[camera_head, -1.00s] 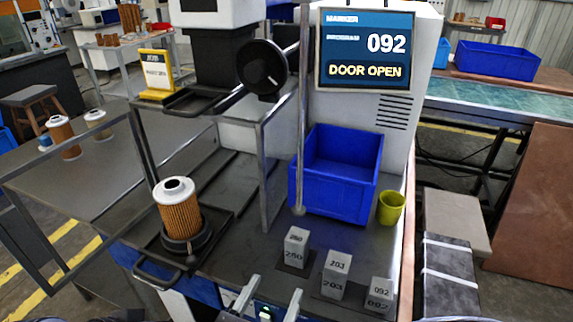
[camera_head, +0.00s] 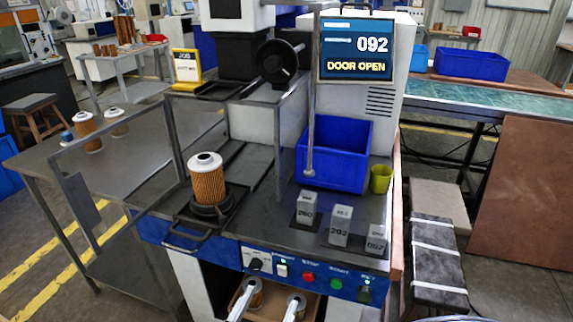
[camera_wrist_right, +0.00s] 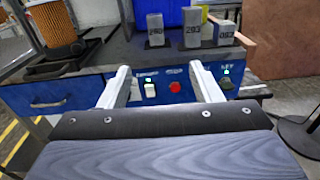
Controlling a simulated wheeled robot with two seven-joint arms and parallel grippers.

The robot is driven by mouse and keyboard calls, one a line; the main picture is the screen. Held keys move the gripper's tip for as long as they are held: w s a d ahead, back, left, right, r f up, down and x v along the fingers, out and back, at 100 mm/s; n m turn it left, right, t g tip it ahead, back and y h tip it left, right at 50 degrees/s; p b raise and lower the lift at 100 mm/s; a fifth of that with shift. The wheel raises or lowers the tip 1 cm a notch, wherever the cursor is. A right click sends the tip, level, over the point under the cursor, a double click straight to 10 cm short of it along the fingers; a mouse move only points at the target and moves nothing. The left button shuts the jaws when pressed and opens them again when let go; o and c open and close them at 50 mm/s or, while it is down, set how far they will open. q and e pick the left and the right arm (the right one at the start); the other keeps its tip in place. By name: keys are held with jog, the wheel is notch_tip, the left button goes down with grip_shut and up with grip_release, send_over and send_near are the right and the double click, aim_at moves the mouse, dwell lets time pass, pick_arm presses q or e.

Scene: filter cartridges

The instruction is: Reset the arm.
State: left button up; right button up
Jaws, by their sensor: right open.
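My right gripper (camera_head: 267,302) is at the bottom of the head view, in front of the machine's front panel. Its two pale fingers are spread apart with nothing between them. In the right wrist view the open fingers (camera_wrist_right: 162,82) point toward the panel's switch and red button. A pleated orange filter cartridge (camera_head: 208,180) stands upright in a dark holder on the machine's sliding tray (camera_head: 178,222), well away from the gripper. My left gripper is not in view.
Below the panel, a brown box (camera_head: 268,305) holds cartridges.

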jog(key=w+d+f+m+g+h, duration=0.1)
jog(key=d+f+m+g, duration=0.1)
jog(key=d+m+g, duration=0.45)
jog(key=w+d+f+m+g+h, duration=0.15)
jog(key=d+m+g, duration=0.25)
jog(key=d, duration=0.6)
jog(key=s+d+f+m+g+y, duration=0.45)
jog(key=s+d+m+y, duration=0.35)
jog(key=m, duration=0.7)
pick_arm(q)
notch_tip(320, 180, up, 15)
jog(key=p, duration=1.4)
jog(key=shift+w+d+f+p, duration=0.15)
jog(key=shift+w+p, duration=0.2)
jog(key=shift+p, duration=0.05)
pick_arm(e)
notch_tip(320, 180, up, 18)
jog(key=m+t+y, duration=0.3)
jog(key=m+y, duration=0.1)
jog(key=m, duration=0.4)
jog(key=shift+a+t, duration=0.2)
jog(key=shift+t, duration=0.2)
